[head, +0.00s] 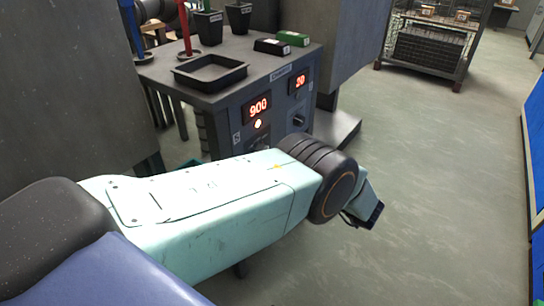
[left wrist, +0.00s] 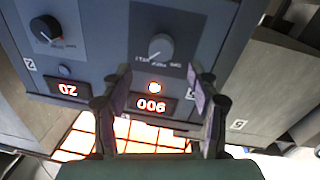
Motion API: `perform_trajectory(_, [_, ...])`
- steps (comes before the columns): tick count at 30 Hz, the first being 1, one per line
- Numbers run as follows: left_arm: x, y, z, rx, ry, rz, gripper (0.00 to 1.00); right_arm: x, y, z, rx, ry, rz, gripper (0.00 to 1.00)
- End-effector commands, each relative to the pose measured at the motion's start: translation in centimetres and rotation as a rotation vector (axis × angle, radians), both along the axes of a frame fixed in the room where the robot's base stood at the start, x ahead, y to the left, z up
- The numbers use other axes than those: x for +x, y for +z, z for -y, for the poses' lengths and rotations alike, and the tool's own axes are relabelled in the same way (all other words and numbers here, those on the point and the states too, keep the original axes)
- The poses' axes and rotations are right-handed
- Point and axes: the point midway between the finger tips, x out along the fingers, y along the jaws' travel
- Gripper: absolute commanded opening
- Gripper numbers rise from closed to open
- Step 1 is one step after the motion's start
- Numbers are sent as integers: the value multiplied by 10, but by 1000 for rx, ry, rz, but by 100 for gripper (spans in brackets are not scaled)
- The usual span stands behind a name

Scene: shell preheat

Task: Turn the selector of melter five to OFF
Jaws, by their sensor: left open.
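In the left wrist view, which is upside down, the grey selector knob (left wrist: 160,47) sits on a dark plate with small lettering; I cannot tell which position it points to. Below it in the picture are a lit lamp (left wrist: 155,87) and a red display (left wrist: 151,105) reading 900. A tag that looks like 5 (left wrist: 237,124) is to the right. My left gripper (left wrist: 157,72) is open and empty, its fingers apart on either side of the lamp, short of the knob. My right gripper is not in view.
A second, black knob (left wrist: 45,28) and a display reading 20 (left wrist: 68,89) share the panel; the head view also shows that knob (head: 298,121). A black tray (head: 209,73) and small boxes stand on the cabinet top. Open floor (head: 440,170) lies to the right.

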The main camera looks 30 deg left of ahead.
Motion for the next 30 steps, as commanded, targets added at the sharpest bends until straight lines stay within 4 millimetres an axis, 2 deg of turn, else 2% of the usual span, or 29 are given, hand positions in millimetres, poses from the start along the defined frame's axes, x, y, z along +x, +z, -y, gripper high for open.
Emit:
perform_trajectory(5, [-1,1,-7,-6,24,7,60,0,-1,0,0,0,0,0])
perform_trajectory(12, [5,1,-44,-6,20,6,60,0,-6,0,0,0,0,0])
perform_trajectory(18, [8,0,-67,-7,17,7,60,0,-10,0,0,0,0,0])
perform_trajectory(22, [10,1,-73,-6,16,7,60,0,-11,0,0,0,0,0])
perform_trajectory(30, [10,1,-74,-6,15,7,60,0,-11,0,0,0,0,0])
